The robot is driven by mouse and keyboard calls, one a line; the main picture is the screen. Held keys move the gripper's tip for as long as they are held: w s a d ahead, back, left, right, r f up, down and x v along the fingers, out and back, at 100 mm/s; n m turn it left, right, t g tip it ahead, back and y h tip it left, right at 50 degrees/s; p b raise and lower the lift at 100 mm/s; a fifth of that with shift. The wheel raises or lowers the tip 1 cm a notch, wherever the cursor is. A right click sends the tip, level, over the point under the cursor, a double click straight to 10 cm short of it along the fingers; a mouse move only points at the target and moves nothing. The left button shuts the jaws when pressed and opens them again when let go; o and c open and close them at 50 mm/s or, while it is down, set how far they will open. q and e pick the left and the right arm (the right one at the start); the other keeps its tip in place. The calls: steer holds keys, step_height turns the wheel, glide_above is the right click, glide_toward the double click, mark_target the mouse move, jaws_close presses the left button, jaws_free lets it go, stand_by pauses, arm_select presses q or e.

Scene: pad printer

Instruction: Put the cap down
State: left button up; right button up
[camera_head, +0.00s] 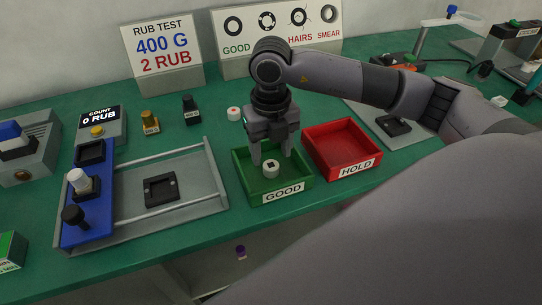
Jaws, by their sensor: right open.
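A small white cap (271,169) with a dark mark on top sits low inside the green GOOD tray (281,193). My right gripper (272,160) reaches down over that tray. Its two fingers are apart, one to each side of the cap, and it is open. Whether a finger touches the cap cannot be told. Another white cap (234,113) with a reddish mark lies on the table behind the GOOD tray. My left gripper is not in view.
The red HOLD tray (318,133) stands right of the GOOD tray and looks empty. The rub tester with rails (176,213) stands to the left. A counter (99,121) and small weights (150,122) stand behind it. Signs (164,48) line the back.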

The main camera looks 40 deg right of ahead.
mark_target(271, 165)
step_height(271, 165, up, 9)
stand_by(0.3)
stand_by(0.5)
